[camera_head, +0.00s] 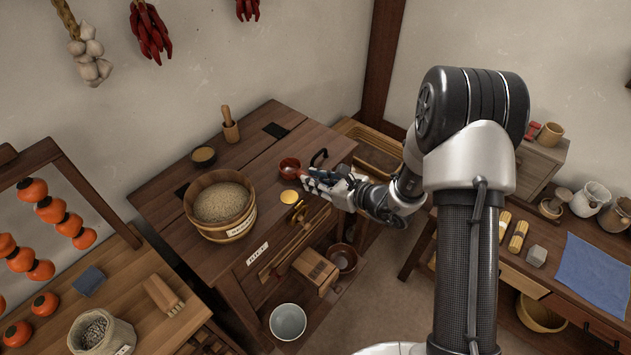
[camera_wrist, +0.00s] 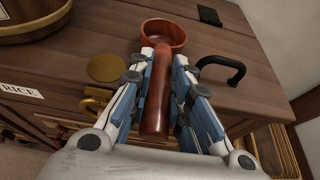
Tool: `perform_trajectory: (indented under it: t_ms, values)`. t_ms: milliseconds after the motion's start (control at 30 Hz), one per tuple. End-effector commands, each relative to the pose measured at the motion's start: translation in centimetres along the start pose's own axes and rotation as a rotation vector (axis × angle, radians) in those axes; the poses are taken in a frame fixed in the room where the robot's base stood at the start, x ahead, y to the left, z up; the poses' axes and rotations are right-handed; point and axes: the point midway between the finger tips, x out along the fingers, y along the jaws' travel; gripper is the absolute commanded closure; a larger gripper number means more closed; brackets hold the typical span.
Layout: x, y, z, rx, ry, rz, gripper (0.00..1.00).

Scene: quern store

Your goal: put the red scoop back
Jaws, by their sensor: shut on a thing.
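The red scoop (camera_wrist: 163,33) has a round bowl and a straight handle. My gripper (camera_wrist: 163,62) is shut on the handle, with a white-and-blue finger on each side of it. The bowl points away from the wrist, over the wooden table top. In the head view the scoop (camera_head: 289,165) shows at the tip of my gripper (camera_head: 306,176), near the table's right edge. I cannot tell whether the scoop touches the table.
A bench (camera_head: 495,283) is at right.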

Motion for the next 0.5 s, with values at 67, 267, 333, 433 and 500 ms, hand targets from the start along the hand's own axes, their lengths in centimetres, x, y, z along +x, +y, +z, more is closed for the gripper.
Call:
perform_trajectory:
  t_ms: [67,267,333,433,500]
  values:
    - [-0.04,-0.03,0.17,-0.001,-0.001,0.000,1.00]
    - [0.11,-0.01,-0.22,-0.001,-0.001,0.000,1.00]
    - [0.07,0.00,-0.18,-0.001,0.000,0.000,0.79]
    - [0.06,0.00,-0.14,-0.001,0.000,0.000,0.72]
    - [0.06,0.00,-0.13,-0.001,0.000,0.000,0.68]
